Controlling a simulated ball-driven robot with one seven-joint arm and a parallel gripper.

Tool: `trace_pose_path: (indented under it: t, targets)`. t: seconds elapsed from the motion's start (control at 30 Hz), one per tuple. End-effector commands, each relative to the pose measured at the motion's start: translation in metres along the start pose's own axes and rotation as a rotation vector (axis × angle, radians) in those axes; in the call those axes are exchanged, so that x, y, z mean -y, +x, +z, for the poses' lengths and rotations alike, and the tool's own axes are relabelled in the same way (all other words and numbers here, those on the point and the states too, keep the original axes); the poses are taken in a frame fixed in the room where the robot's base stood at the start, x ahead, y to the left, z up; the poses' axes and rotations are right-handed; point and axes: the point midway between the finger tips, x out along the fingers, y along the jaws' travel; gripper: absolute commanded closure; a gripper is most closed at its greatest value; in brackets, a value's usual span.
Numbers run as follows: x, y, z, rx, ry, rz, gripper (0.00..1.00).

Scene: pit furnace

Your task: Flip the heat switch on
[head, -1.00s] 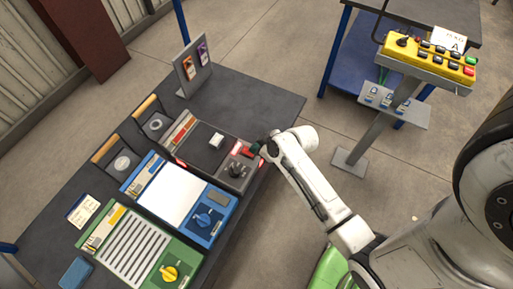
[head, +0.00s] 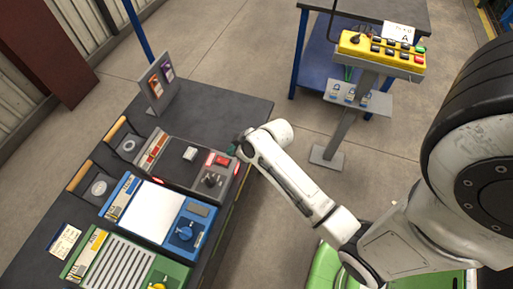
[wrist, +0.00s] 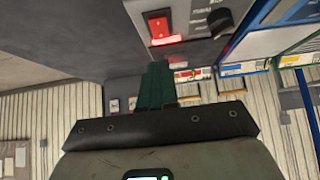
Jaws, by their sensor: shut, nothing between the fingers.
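The grey heating unit (head: 176,160) lies on the dark table, with a black knob (head: 211,180) and a red rocker switch (head: 221,160) near its right end. The wrist view shows the red switch (wrist: 158,25) close up, with a bright red lit strip (wrist: 167,41) beside it and the black knob (wrist: 219,22) to the right. My gripper (head: 236,149) is just right of the switch in the head view. In the wrist view its green fingers (wrist: 157,80) are together and empty, below the switch, with a gap visible. I cannot tell the rocker's position for sure.
A blue unit (head: 150,208) and a green unit (head: 112,258) lie beside the grey one. A card stand (head: 155,95) is at the table's back. A yellow button box (head: 383,50) stands on a post at right. Floor between is open.

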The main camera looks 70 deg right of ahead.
Motion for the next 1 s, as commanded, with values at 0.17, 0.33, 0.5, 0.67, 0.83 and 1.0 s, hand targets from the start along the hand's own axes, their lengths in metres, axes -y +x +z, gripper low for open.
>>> trace_pose_path:
  t: [0.17, 0.33, 0.5, 0.67, 0.83, 1.0]
  targets:
    - [0.001, -0.021, 0.006, -0.001, 0.0, -0.001, 1.0]
    - [0.0, -0.049, 0.011, -0.002, -0.001, 0.001, 1.0]
    - [0.001, -0.072, 0.017, -0.002, 0.0, -0.001, 1.0]
    - [0.001, -0.084, 0.018, -0.001, -0.001, -0.001, 1.0]
    - [0.0, -0.086, 0.018, -0.001, -0.001, -0.002, 1.0]
    - [0.0, -0.086, 0.018, -0.001, -0.001, -0.001, 1.0]
